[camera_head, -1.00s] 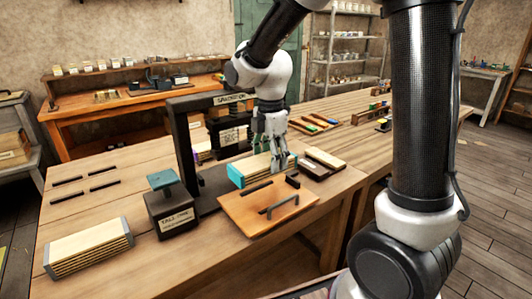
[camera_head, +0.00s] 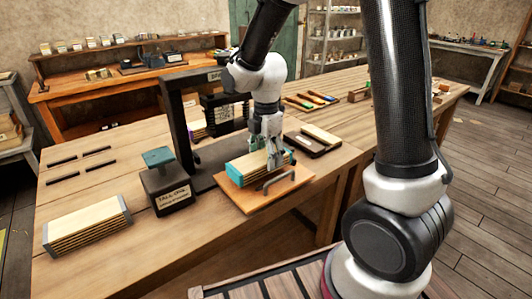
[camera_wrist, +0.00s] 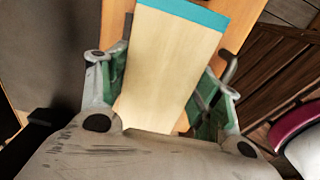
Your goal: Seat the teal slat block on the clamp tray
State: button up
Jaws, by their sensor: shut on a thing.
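The teal slat block (camera_head: 245,169) has a pale wood top, slatted sides and teal ends. My gripper (camera_head: 271,155) is shut on it from above, near its right end. In the wrist view the fingers (camera_wrist: 163,90) sit on both sides of the block (camera_wrist: 165,60), with its teal end at the top. The block is over the tray's rear and left part. I cannot tell whether it touches the tray. The tray also shows in the wrist view (camera_wrist: 242,22).
A dark press frame (camera_head: 180,125) stands behind and left of the block. A box with a teal top (camera_head: 167,190) is to the left. A grey-ended slat block (camera_head: 88,228) lies at front left. A dark tray with a pale slat (camera_head: 313,140) is at the right.

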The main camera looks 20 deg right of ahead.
jog(key=shift+w+d, duration=0.1)
jog(key=shift+d, duration=0.2)
dwell(0.8)
jog(key=shift+f, duration=1.1)
dwell(0.5)
jog(key=o, duration=1.3)
notch_tip(320, 180, up, 12)
